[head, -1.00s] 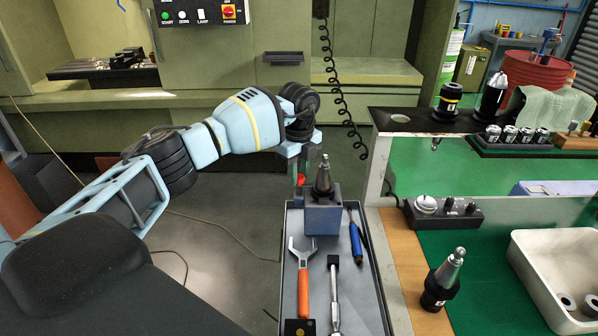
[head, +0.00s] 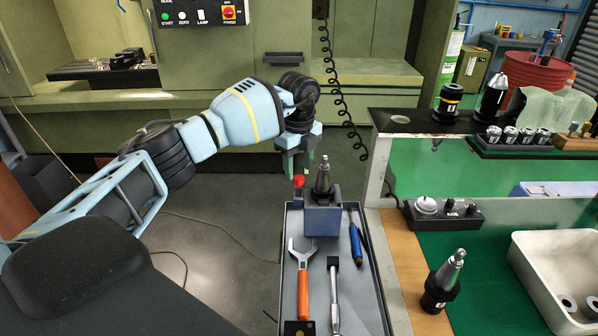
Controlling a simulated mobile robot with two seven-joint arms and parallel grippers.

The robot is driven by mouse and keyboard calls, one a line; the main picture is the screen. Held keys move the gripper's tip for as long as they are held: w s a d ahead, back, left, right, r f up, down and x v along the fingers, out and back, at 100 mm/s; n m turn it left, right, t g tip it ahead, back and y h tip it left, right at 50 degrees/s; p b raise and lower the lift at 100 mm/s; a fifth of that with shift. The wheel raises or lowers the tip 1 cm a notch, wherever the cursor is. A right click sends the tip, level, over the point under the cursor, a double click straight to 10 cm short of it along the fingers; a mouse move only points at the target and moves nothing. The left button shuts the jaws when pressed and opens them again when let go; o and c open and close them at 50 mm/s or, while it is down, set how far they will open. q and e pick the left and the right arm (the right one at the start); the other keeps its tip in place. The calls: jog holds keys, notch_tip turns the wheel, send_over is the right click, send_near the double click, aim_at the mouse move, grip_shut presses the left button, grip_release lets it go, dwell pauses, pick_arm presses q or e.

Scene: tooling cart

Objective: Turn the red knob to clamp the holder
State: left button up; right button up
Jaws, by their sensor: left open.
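The red knob (head: 298,181) is at the left side of the blue-grey clamping block (head: 322,220) on the cart tray. A dark tool holder (head: 323,184) with a metal tip stands upright in the block. My left gripper (head: 299,168) points down from above with its two fingers apart. Its fingertips are close to the red knob, just above or beside it; contact cannot be told. Part of the block's left side is hard to make out. My right gripper is not in view.
An orange-handled wrench (head: 303,285), a metal bar tool (head: 334,295) and a blue-handled tool (head: 355,243) lie on the tray (head: 372,290). The bench with a white bin (head: 540,290) and another tool holder (head: 441,287) is at right. Open floor lies left of the cart.

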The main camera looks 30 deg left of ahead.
aim_at(298, 177)
pick_arm(q)
jog(key=shift+r, duration=2.65)
jog(key=shift+f, duration=0.1)
